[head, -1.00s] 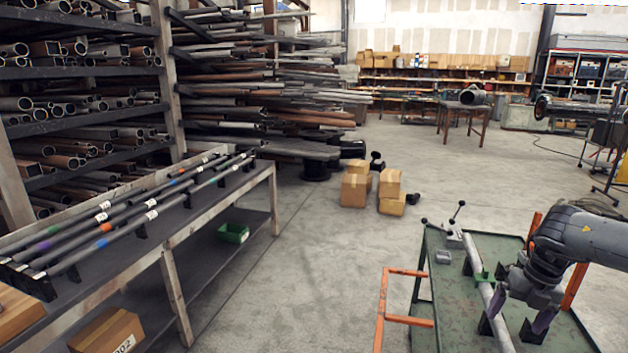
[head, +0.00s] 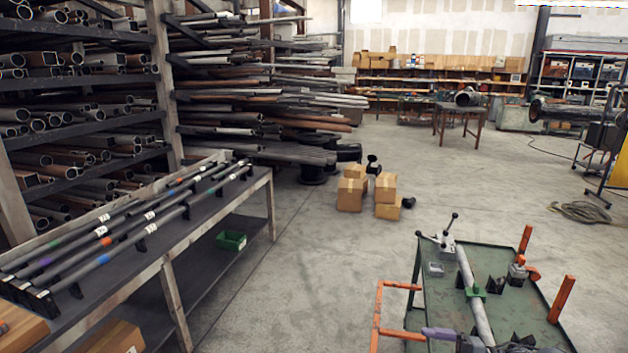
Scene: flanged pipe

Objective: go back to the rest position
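A grey pipe (head: 466,268) lies lengthwise on a green-topped cart (head: 440,300) at the lower right, with a green clamp (head: 476,291) around it. My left gripper is not in view.
A long bench (head: 262,180) at left carries several pipes with coloured bands. Orange posts (head: 562,298) stand on the cart's right side, and an orange handle frame (head: 378,318) is on its left. Cardboard boxes (head: 351,193) sit on the floor. The floor between bench and cart is clear.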

